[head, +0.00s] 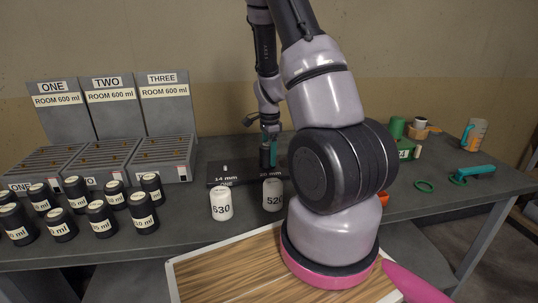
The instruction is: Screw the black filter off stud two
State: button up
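A low black stud board (229,170) lies on the grey bench near its middle, with a "14 mm" label on its left part and another "mm" label partly hidden on its right part. My gripper (269,154) points down over the right part of the board, its teal fingers low and close to it. A dark shape (265,157) shows at the fingers; it may be the black filter, but it is too small to tell it from the finger. The gap between the fingers does not show clearly.
White cans marked 630 (221,204) and 520 (273,194) stand before the board. Left are several black "ml" canisters (102,219) and three labelled racks (110,158).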

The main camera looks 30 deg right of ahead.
jog(key=c, duration=0.6)
jog(key=shift+o, duration=0.2)
jog(key=n, duration=0.5)
jog(key=shift+w+n, duration=0.15)
jog(key=shift+n, duration=0.55)
jog(key=n, duration=0.5)
jog(key=shift+w+a, duration=0.1)
jog(key=shift+n, duration=0.7)
jog(key=n, duration=0.5)
jog(key=shift+a+n, duration=0.15)
jog(key=shift+n, duration=0.25)
